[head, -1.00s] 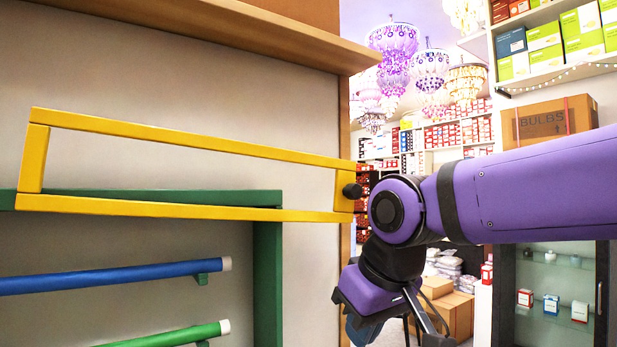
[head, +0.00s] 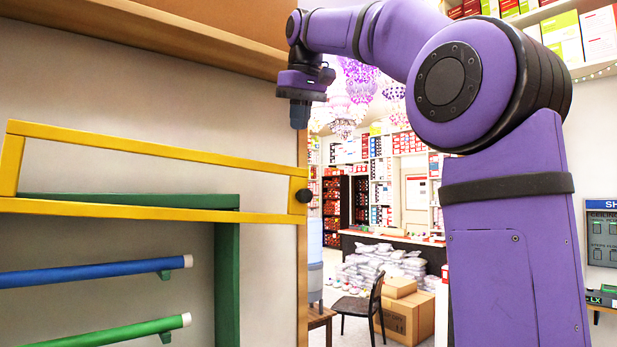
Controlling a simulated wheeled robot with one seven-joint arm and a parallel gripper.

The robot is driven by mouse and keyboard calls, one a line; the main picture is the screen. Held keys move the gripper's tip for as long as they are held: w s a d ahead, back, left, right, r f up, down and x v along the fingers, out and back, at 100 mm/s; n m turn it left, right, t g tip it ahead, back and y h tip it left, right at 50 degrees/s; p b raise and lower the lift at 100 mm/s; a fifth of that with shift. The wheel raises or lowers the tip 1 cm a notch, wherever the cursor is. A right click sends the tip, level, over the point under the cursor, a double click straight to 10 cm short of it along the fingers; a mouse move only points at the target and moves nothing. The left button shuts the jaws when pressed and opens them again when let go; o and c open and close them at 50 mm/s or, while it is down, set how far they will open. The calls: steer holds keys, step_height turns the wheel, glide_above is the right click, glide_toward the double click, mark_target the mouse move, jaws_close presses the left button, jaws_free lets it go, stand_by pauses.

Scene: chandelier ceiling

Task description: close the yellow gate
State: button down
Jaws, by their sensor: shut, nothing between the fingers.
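The yellow gate (head: 150,208) is a rectangular bar frame at the left of the head view. The gate reaches out from the left, in front of the pale wall and a green frame (head: 228,270). Whether the gate is latched or in contact with anything cannot be told.
A blue bar (head: 90,276) and a green bar (head: 120,335) are mounted low on the wall. A wooden ledge (head: 210,45) runs above the gate. A dark chair (head: 362,308) and cardboard boxes (head: 405,312) stand beyond the opening on the right.

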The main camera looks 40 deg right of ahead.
mark_target(301, 190)
steer(key=x, duration=0.3)
steer(key=d+x, duration=0.1)
steer(key=x, duration=0.7)
steer(key=shift+d, duration=0.3)
steer(key=shift+d+f, duration=0.2)
steer(key=shift+f, duration=0.45)
